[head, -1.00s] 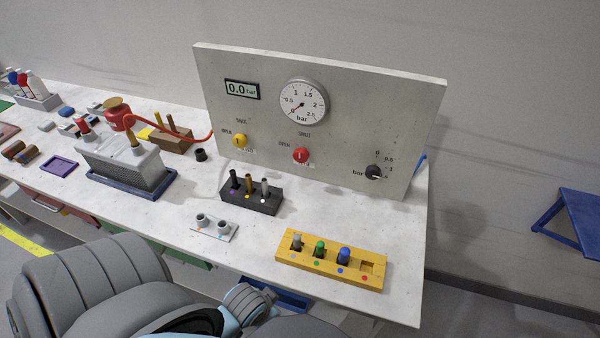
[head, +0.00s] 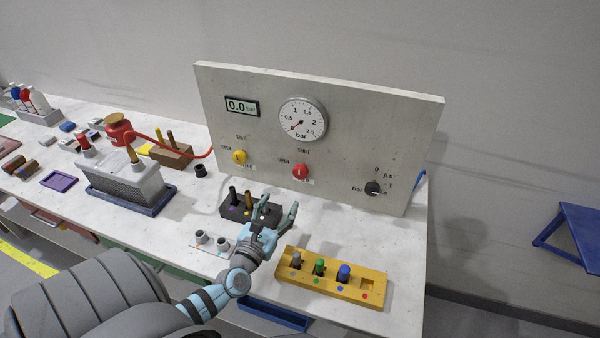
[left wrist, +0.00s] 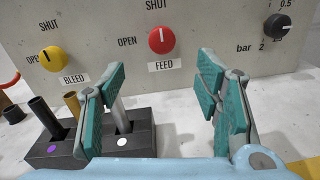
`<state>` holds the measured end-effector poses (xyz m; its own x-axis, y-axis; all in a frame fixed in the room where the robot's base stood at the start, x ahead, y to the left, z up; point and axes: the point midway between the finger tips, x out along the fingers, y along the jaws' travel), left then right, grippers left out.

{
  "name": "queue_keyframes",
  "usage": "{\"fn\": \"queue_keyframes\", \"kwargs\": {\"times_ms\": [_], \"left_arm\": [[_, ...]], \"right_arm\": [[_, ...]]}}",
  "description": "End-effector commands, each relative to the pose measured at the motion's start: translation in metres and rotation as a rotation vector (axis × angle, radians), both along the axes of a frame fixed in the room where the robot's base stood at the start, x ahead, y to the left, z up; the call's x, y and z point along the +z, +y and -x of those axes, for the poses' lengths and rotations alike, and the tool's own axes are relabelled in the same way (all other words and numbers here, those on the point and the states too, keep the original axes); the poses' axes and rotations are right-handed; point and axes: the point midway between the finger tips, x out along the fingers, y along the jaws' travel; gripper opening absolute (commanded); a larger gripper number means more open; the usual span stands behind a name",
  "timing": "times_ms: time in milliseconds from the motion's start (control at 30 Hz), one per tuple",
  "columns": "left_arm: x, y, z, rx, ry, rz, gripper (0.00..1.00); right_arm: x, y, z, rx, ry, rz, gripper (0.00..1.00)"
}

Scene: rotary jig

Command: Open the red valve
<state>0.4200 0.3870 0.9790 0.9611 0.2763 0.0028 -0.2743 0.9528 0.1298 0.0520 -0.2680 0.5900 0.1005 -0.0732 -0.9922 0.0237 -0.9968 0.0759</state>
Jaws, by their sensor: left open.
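The red valve (head: 300,172) is a round knob low on the upright panel, marked SHUT above and OPEN to its left. In the left wrist view the red valve (left wrist: 162,40) has the label FEED below it, and its white mark points up toward SHUT. My left gripper (head: 279,210) is open and empty above the bench in front of the panel, short of the red valve. In the left wrist view its two teal fingers (left wrist: 165,98) stand apart, with the valve beyond and above the gap. My right gripper is not in view.
A yellow BLEED valve (head: 239,157) is left of the red one, a black bar knob (head: 373,188) right. A dark block (head: 231,212) with upright pegs stands close by my left gripper. A yellow block (head: 330,284) with coloured plugs lies to the right. The gauge (head: 303,120) reads near zero.

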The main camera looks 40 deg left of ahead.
Motion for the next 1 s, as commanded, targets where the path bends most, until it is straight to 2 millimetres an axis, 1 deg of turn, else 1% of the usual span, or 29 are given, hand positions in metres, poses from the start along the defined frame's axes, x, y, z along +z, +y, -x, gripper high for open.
{"fn": "queue_keyframes", "kwargs": {"times_ms": [67,167,267,300,400,533,600,700,967,1000], "left_arm": [[-0.002,0.001,-0.009,-0.012,0.015,-0.035,0.58],[-0.001,0.006,-0.027,-0.012,0.012,-0.032,0.58],[-0.001,0.014,-0.055,-0.01,0.01,-0.03,0.58],[-0.002,0.017,-0.067,-0.01,0.009,-0.029,0.58],[-0.004,0.024,-0.095,-0.01,0.009,-0.027,0.58],[-0.005,0.031,-0.12,-0.01,0.01,-0.027,0.58],[-0.004,0.034,-0.129,-0.01,0.01,-0.025,0.58],[-0.003,0.036,-0.136,-0.011,0.011,-0.026,0.58],[-0.001,0.037,-0.138,-0.011,0.011,-0.025,0.58],[-0.001,0.037,-0.138,-0.011,0.011,-0.025,0.54]], "right_arm": [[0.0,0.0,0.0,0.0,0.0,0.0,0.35],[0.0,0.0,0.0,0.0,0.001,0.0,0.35],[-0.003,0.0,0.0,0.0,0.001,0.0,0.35],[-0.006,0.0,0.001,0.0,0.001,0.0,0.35],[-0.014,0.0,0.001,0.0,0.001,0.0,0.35],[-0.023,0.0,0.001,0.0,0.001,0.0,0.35],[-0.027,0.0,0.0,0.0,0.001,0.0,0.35],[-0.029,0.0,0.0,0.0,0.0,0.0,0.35],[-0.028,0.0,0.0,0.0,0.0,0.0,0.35],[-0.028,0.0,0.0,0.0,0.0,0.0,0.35]]}}
